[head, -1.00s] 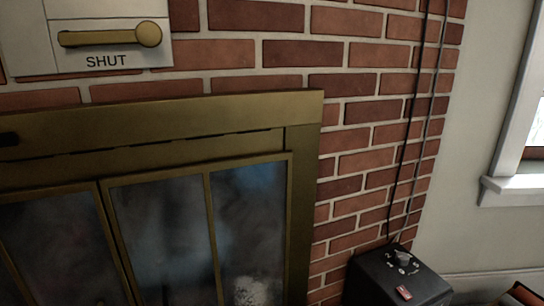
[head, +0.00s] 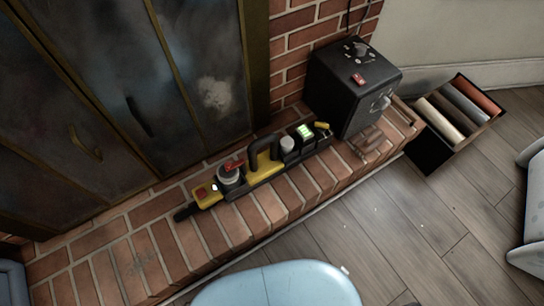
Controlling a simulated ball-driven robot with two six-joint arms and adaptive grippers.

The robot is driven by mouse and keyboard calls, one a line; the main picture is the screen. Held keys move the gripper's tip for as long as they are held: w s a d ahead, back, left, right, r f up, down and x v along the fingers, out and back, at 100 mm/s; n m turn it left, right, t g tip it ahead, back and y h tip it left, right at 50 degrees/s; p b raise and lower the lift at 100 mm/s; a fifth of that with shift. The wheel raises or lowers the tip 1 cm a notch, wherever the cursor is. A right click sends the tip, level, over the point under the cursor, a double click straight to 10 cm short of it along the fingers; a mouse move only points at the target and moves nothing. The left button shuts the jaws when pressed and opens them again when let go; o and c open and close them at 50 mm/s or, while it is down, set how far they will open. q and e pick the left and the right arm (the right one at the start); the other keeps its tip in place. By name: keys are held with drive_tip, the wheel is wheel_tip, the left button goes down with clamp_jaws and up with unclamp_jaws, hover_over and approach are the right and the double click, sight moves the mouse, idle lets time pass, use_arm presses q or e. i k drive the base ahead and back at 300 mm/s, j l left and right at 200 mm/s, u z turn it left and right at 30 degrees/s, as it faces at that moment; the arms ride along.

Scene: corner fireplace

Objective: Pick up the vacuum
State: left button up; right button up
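A long yellow-and-black handheld device with a black loop handle, which looks like the vacuum (head: 262,166), lies on the brick hearth in front of the fireplace doors. Its narrow dark nozzle end points to the lower left. A red part and a clear cup sit near its front, and a small green-lit panel shows near its rear end, close to the black box. Neither of my grippers shows in the head view, and nothing is seen touching the device.
A black box with knobs and a red switch (head: 352,88) stands on the hearth's right end. A dark open crate (head: 434,155) with coloured rolls is on the wood floor to the right. Glass fireplace doors (head: 130,110) rise behind. The floor (head: 390,230) before the hearth is largely clear.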

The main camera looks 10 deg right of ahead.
sight(260, 169)
drive_tip(key=u, duration=0.85)
drive_tip(key=k+l+u, duration=0.2)
drive_tip(key=k+u, duration=0.15)
drive_tip(key=k+l, duration=0.15)
drive_tip(key=k, duration=0.3)
drive_tip(key=k+l, duration=0.2)
drive_tip(key=k, duration=0.25)
